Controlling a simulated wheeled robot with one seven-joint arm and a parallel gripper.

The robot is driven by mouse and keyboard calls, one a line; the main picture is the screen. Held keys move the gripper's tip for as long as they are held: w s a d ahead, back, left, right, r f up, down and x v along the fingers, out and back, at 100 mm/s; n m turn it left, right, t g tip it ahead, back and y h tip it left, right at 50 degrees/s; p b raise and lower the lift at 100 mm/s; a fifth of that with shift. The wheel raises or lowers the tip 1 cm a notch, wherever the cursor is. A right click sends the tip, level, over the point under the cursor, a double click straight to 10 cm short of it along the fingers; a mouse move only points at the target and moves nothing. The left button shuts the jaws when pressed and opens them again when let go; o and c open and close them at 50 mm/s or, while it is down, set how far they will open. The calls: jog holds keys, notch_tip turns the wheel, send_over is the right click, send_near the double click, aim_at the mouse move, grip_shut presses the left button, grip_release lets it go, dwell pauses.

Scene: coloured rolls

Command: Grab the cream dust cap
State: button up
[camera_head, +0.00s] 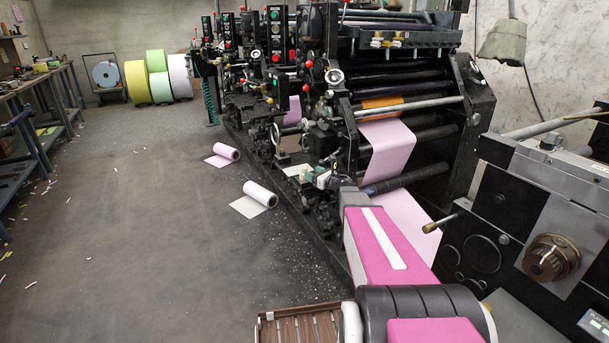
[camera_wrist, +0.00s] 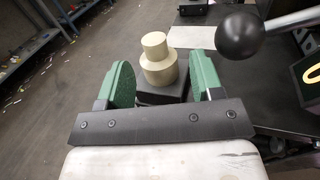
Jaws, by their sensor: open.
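The cream dust cap (camera_wrist: 158,66) shows in the wrist view as a stepped round piece, with a narrower top on a wider base. It stands upright on a small dark block (camera_wrist: 160,93). My gripper (camera_wrist: 160,62) is open, with a green finger on each side of the cap in the picture. A narrow gap shows between the cap and each finger, so neither appears to touch it. How deep the cap sits between the fingers is hard to tell.
A black ball knob (camera_wrist: 240,35) on a metal rod stands close to the right finger. In the head view, a large printing press (camera_head: 330,110) fills the right, and two loose rolls (camera_head: 259,194) lie on the floor. A workbench (camera_head: 30,90) lines the left; the middle floor is mostly clear.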

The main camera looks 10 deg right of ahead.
aim_at(304, 168)
jog(key=x, duration=0.5)
jog(key=shift+w+a+r, duration=0.1)
jog(key=shift+a+r, duration=0.25)
jog(key=shift+a, duration=0.05)
jog(key=c, duration=1)
